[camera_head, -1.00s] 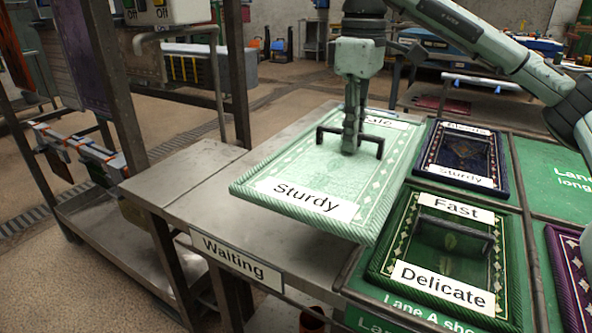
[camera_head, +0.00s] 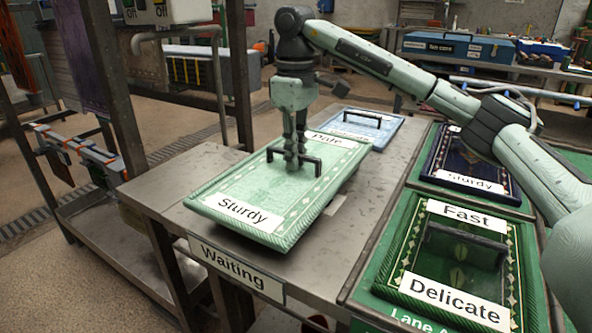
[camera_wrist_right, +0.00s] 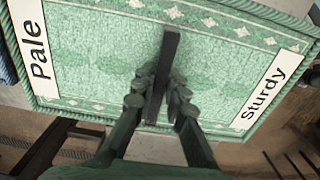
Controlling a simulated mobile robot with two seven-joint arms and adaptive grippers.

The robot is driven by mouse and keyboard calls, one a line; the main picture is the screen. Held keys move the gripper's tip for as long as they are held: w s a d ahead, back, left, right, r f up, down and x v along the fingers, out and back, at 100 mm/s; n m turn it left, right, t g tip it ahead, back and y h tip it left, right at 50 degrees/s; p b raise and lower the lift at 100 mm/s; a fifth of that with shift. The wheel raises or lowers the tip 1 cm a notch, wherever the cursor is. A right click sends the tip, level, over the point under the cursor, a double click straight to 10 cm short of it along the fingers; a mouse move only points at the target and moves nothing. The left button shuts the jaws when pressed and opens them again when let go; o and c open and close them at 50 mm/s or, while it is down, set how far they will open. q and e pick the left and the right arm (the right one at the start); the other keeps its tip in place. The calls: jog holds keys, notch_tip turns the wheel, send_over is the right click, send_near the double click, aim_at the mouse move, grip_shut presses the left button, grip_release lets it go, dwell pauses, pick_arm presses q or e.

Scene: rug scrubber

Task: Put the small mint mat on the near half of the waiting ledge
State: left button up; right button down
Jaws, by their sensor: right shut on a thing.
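The small mint mat (camera_head: 240,182) has a pale green patterned top, labels reading "Pale" and "Sturdy", and a dark bar handle. My right gripper (camera_head: 295,162) is shut on that handle. The mat is level or nearly so over the near half of the grey waiting ledge (camera_head: 160,196), above the "Waiting" sign (camera_head: 236,268). Shadow shows under its right edge; I cannot tell whether it touches the ledge. In the right wrist view, the fingers (camera_wrist_right: 166,98) grip the handle above the mat (camera_wrist_right: 100,60). My left gripper is not in view.
A light blue mat (camera_head: 375,125) with a handle lies on the far half of the ledge. To the right, a green mat (camera_head: 405,225) marked "Fast" and "Delicate" and a navy mat (camera_head: 440,155) lie on green lanes. A dark post (camera_head: 115,90) stands left of the ledge.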

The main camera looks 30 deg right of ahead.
notch_tip(320, 180, down, 4)
jog(key=shift+r, duration=0.25)
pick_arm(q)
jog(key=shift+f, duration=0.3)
pick_arm(e)
jog(key=shift+f, duration=0.1)
jog(key=shift+f, duration=0.1)
jog(key=c, duration=1.6)
grip_release()
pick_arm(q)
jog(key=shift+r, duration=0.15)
pick_arm(e)
jog(key=shift+o, duration=0.2)
